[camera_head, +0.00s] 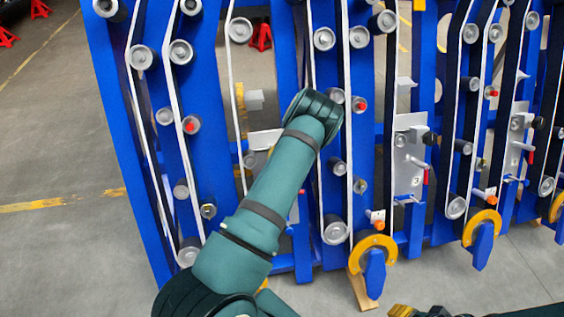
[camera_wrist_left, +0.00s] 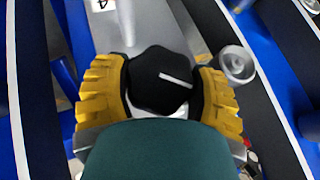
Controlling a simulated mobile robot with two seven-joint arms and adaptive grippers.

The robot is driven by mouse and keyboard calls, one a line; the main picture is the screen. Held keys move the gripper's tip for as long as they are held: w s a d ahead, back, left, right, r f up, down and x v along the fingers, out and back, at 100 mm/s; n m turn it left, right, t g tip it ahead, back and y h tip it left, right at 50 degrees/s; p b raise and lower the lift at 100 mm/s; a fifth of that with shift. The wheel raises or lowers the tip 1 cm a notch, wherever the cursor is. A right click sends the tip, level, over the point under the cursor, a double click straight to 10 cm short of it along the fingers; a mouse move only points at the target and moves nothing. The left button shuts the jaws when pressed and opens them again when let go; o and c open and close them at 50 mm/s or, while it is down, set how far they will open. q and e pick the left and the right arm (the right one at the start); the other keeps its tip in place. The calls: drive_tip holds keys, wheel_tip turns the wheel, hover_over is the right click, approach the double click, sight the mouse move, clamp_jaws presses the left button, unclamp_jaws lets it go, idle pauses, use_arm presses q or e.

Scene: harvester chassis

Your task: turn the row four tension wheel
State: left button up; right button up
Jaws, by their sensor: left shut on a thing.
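The row four tension wheel (camera_wrist_left: 150,92) is a black lobed knob with a white line on its face. In the left wrist view the line slants slightly down to the right. My left gripper (camera_wrist_left: 163,84) has its yellow ridged fingers closed on both sides of the wheel. A label reading 4 (camera_wrist_left: 101,5) shows on the metal plate above it. In the head view my left arm reaches up to the blue frame and hides the wheel and the gripper. Part of my right gripper (camera_head: 404,311) shows at the bottom edge; its fingertips are not clear.
The blue chassis (camera_head: 210,100) carries white-edged black belts and grey rollers (camera_head: 142,57). A second metal plate (camera_head: 408,160) with a black knob stands to the right. Yellow half rings (camera_head: 372,244) stick out low in front. Open floor (camera_head: 60,240) lies at left.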

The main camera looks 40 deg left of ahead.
use_arm(q)
drive_tip(key=shift+w+m+g+y+b, duration=0.1)
drive_tip(key=shift+m+g+y+b, duration=0.5)
drive_tip(key=shift+y, duration=0.3)
drive_tip(key=o, duration=1.2)
drive_tip(key=v, duration=1.2)
drive_tip(key=shift+d, duration=0.1)
